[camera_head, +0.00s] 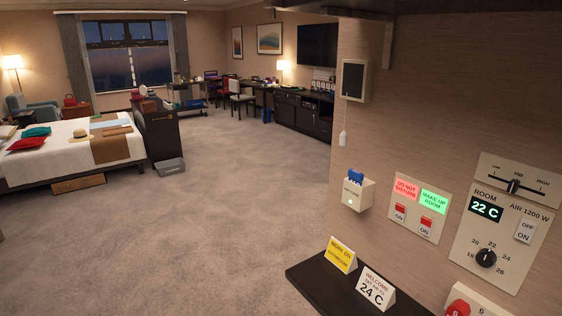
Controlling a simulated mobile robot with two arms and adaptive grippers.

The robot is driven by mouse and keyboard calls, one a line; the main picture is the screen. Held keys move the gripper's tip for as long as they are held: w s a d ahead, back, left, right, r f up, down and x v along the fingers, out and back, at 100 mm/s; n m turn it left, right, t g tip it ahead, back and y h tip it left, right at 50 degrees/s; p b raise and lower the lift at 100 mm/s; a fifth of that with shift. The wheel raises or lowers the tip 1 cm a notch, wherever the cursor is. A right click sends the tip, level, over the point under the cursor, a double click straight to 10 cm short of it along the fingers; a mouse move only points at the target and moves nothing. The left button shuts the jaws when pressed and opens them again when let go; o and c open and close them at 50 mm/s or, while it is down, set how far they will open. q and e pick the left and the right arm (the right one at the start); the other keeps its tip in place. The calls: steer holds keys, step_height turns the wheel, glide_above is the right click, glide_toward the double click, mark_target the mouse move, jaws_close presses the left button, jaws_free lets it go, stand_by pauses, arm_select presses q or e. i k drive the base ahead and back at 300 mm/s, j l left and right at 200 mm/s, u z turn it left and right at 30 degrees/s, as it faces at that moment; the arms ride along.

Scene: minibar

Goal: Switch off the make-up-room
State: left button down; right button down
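A wall panel (416,226) on the right has two indicator fields, a red "DO NOT DISTURB" (406,189) and a green "MAKE UP ROOM" (434,202). Both look bright. Below them are two red switches, each with "ON" under it: the left one (400,209) under "DO NOT DISTURB" and the right one (426,222) under "MAKE UP ROOM". Neither of my grippers shows in the head view.
A thermostat panel (532,233) reading "22 C" is right of the switch panel, and a card holder (352,195) with a blue card is left. Below, a dark shelf (318,286) bears a yellow sign (341,255) and a white sign (375,289). Open carpet lies left.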

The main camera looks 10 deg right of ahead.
mark_target(426, 227)
steer(key=z, duration=1.2)
steer(key=i+j, duration=0.2)
steer(key=j, duration=0.15)
steer(key=i+j+u, duration=0.1)
steer(key=j, duration=0.25)
steer(key=i, duration=0.05)
